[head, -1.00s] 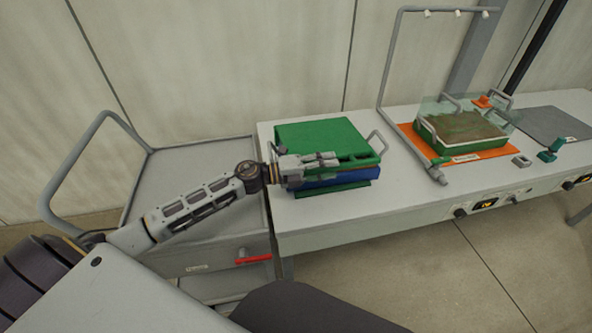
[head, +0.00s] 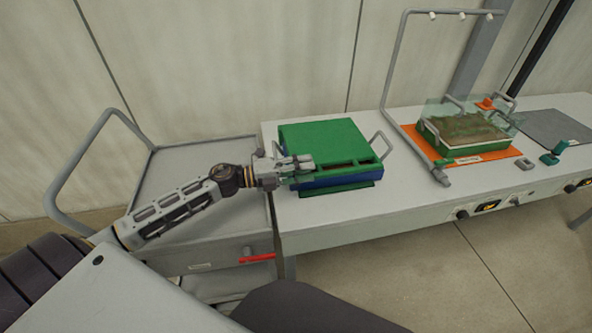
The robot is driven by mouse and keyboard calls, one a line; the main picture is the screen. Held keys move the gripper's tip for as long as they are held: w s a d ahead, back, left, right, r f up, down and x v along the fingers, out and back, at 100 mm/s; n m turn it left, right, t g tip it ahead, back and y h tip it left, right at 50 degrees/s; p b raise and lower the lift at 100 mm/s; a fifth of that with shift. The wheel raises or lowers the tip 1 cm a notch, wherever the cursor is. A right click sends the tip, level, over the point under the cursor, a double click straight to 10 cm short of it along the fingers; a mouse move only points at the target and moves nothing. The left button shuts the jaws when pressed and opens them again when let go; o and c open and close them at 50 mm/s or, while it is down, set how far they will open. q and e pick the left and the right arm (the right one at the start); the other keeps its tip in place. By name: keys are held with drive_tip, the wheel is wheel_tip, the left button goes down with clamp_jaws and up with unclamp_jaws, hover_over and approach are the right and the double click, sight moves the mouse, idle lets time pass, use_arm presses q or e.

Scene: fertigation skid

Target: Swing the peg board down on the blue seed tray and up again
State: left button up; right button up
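The green peg board (head: 325,139) lies over the blue seed tray (head: 339,179) on the white bench, covering most of it. Only a blue strip of the tray shows along the front, above a dark green base (head: 345,188). My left gripper (head: 304,163) reaches in from the left, its fingers over the front left part of the board. Whether it touches or grips anything there is too small to tell. My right gripper is not in view.
A grey handle (head: 381,146) stands at the board's right. Farther right, a soil-filled green tray (head: 463,148) sits on an orange mat (head: 413,134) beneath a grey pipe frame (head: 400,50). A grey cart (head: 200,205) stands left of the bench.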

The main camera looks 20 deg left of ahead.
use_arm(q)
drive_tip(key=shift+v, duration=1.1)
drive_tip(key=shift+r, duration=0.15)
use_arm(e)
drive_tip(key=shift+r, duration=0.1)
